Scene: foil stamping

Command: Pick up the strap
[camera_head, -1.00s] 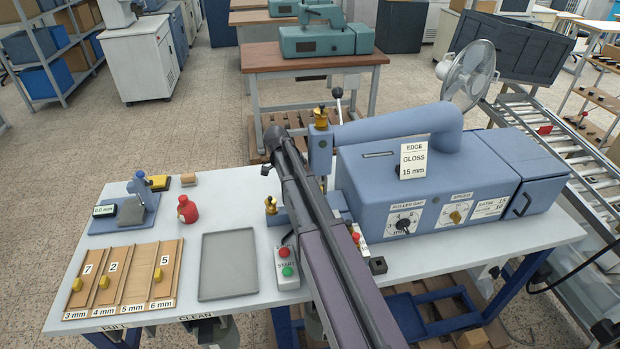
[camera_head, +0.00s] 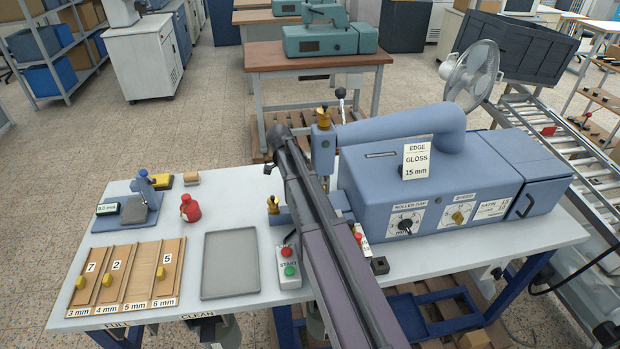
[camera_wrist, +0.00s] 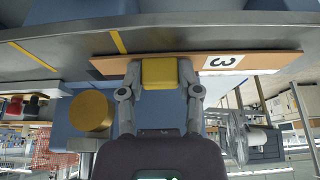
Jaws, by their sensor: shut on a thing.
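In the wrist view my gripper (camera_wrist: 158,82) is shut on a yellow block (camera_wrist: 159,73). The block sits against a long tan strip, the strap (camera_wrist: 270,63), which bears a white label with the number 3. The strap lies crosswise beyond the fingertips. In the head view my arm covers the gripper and this strap. A tan rack (camera_head: 136,285) at the table's left has lanes marked 3 to 6 mm. Labels 7, 2 and 5 with yellow blocks show in its 3, 4 and 6 mm lanes; the 5 mm lane shows none.
A grey tray (camera_head: 231,264) lies empty beside the START button box (camera_head: 289,268). A blue machine (camera_head: 440,185) fills the table's right, with a fan (camera_head: 470,75) behind.

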